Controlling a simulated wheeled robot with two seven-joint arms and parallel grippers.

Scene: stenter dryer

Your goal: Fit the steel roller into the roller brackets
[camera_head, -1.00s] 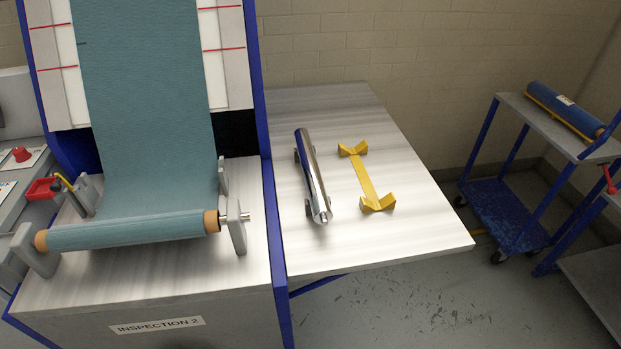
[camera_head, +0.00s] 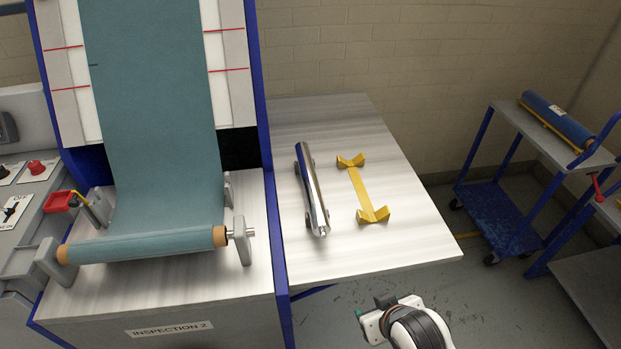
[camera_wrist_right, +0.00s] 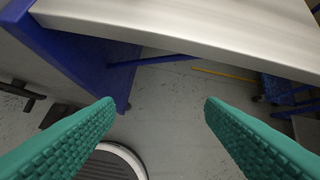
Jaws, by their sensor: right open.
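The shiny steel roller (camera_head: 312,192) lies lengthwise on the side table to the right of the blue frame. Small grey brackets (camera_head: 296,167) show at its edges near both ends; I cannot tell whether the roller is seated in them. A yellow cradle with two V-shaped ends (camera_head: 363,192) stands empty to its right. My right gripper (camera_head: 372,310) is at the bottom of the head view, in front of and below the table's front edge, well apart from the roller. In the wrist view its green fingers (camera_wrist_right: 158,106) are spread with nothing between them. My left gripper is not in view.
The side table (camera_head: 415,235) has bare room right of the cradle. Its front edge (camera_wrist_right: 190,38) crosses the wrist view. A teal fabric roll (camera_head: 150,245) sits in grey supports at left. A blue cart (camera_head: 500,215) carries a blue roll (camera_head: 558,118).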

